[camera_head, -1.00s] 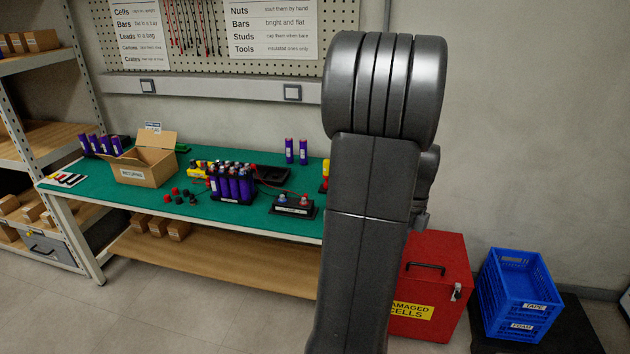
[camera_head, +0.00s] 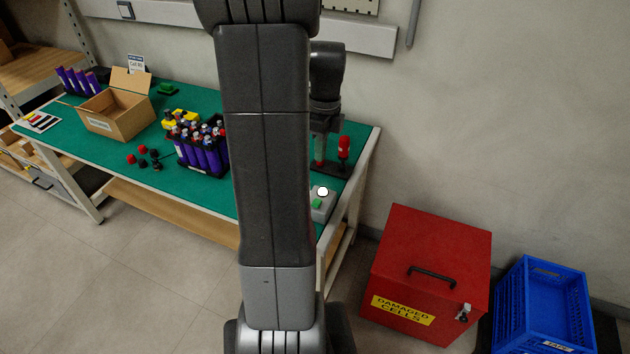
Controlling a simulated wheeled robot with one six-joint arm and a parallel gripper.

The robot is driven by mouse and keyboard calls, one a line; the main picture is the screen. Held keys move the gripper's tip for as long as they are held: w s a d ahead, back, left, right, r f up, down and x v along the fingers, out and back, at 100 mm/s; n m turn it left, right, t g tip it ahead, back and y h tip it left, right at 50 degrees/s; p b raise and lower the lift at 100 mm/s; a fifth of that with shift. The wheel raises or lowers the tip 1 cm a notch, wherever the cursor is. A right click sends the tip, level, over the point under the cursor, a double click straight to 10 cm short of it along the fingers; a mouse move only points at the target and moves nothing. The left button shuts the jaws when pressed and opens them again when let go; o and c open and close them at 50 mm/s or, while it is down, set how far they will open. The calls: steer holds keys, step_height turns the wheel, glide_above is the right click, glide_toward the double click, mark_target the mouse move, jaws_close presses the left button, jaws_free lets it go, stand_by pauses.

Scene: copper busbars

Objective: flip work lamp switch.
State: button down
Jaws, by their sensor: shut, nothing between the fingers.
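No lamp is plainly visible. My gripper (camera_head: 321,158) points down over the right end of the bench, behind and above the box. It is shut and empty, and my arm partly covers it. I cannot tell how far its tips are from the bench top.
A red upright object (camera_head: 344,147) stands close right of my gripper. A battery pack of purple cells (camera_head: 203,155) and an open cardboard box (camera_head: 117,115) stand farther left. A red damaged-cells box (camera_head: 430,270) and a blue crate (camera_head: 543,305) are on the floor at right.

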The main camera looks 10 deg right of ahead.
steer(key=shift+s+a, duration=0.1)
steer(key=shift+s, duration=0.05)
steer(key=f, duration=0.4)
steer(key=s+f, duration=0.1)
steer(key=f, duration=0.4)
steer(key=a+f, duration=0.1)
steer(key=f, duration=0.3)
steer(key=shift+s+f, duration=0.3)
steer(key=shift+f, duration=0.1)
